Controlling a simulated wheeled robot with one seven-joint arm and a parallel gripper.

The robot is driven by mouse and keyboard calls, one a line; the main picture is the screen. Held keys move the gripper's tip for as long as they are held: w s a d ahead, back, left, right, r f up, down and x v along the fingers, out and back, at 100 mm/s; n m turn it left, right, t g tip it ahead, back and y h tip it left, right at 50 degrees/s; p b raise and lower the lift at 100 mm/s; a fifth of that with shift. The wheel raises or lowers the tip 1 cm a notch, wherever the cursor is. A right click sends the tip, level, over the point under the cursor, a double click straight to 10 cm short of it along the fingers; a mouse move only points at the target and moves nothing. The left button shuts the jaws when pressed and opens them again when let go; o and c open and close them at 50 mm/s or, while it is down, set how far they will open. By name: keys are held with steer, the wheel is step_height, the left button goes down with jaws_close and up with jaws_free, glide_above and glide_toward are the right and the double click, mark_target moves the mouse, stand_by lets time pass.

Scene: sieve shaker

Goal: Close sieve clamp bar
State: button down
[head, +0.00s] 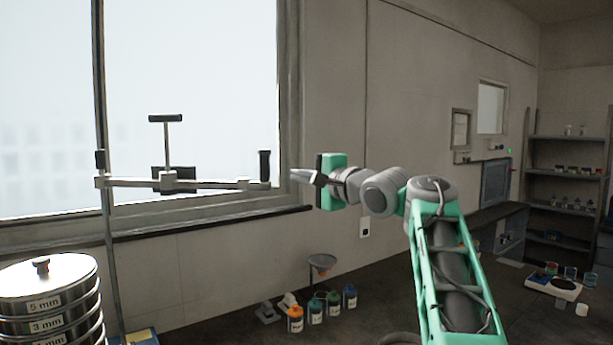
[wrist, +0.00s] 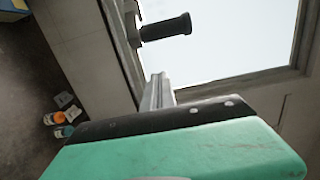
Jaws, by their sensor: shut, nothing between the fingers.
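The clamp bar (head: 215,185) is a grey horizontal bar on a thin upright rod (head: 107,245) at the left of the head view. It reaches right from the rod, not over the sieve stack (head: 45,295). A black upright handle (head: 265,167) stands at its right end, and a T-handled screw (head: 166,140) at its middle. My gripper (head: 296,176) is shut and empty, just right of the handle, with a small gap in the picture. In the wrist view the fingers (wrist: 156,90) point toward the handle (wrist: 166,27), apart from it. Most of the bar is out of the wrist view.
A large window with a dark sill (head: 170,228) is behind the bar. Several small bottles (head: 318,309) and a funnel stand (head: 322,265) are on the dark counter below. Shelves (head: 568,170) and a balance (head: 553,286) are far right. The air around the handle looks clear.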

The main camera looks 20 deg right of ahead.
steer(key=a, duration=0.1)
steer(key=w+a, duration=0.1)
steer(key=a, duration=0.2)
steer(key=shift+w+a, duration=0.35)
steer(key=shift+a, duration=0.05)
